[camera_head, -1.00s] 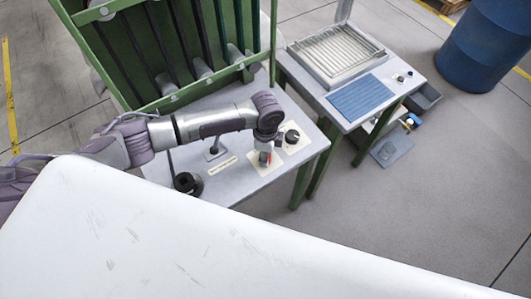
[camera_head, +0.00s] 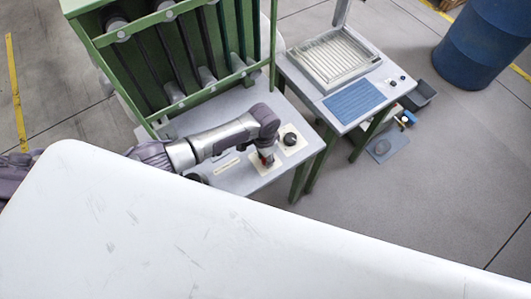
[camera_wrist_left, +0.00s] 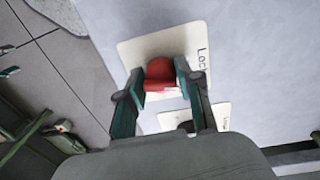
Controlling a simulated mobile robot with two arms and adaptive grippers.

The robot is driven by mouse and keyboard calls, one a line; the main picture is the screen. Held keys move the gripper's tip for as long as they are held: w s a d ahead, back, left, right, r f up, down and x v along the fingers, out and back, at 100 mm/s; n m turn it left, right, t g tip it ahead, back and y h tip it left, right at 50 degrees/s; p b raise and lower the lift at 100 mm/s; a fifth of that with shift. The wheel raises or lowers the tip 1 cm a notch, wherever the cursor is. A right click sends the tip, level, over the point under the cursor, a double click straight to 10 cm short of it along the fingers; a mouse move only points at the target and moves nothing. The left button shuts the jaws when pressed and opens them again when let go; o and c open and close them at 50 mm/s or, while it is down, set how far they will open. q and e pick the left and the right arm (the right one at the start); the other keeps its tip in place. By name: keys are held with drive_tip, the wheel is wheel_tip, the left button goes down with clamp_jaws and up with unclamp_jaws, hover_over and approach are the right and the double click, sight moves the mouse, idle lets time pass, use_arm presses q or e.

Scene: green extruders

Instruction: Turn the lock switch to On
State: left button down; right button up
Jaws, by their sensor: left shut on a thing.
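The lock switch is a red knob (camera_wrist_left: 160,74) on a cream plate (camera_wrist_left: 150,45) marked "Lock" in the left wrist view. My left gripper (camera_wrist_left: 160,82) is shut on the red knob, one finger on each side. In the head view the left gripper (camera_head: 266,157) points down at the cream plate (camera_head: 262,168) on the grey table, with a bit of red at its fingertips. The gripper hides most of the knob there, and I cannot read its setting. My right gripper is not in view.
A black knob (camera_head: 290,139) on another plate sits close beside the gripper. The green frame (camera_head: 180,100) with dark tubes rises behind. A second table holds a blue mat (camera_head: 355,100). A large white surface (camera_head: 200,240) fills the foreground.

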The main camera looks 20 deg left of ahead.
use_arm(q)
drive_tip(key=shift+r+n+p, duration=0.1)
drive_tip(key=shift+n+p, duration=0.4)
drive_tip(key=shift+n, duration=0.4)
drive_tip(key=shift+w, duration=0.1)
drive_tip(key=c, duration=0.8)
unclamp_jaws()
drive_tip(key=r, duration=1.1)
drive_tip(key=shift+w+a+r, duration=0.1)
drive_tip(key=shift+a+r, duration=0.2)
drive_tip(key=shift+r, duration=0.1)
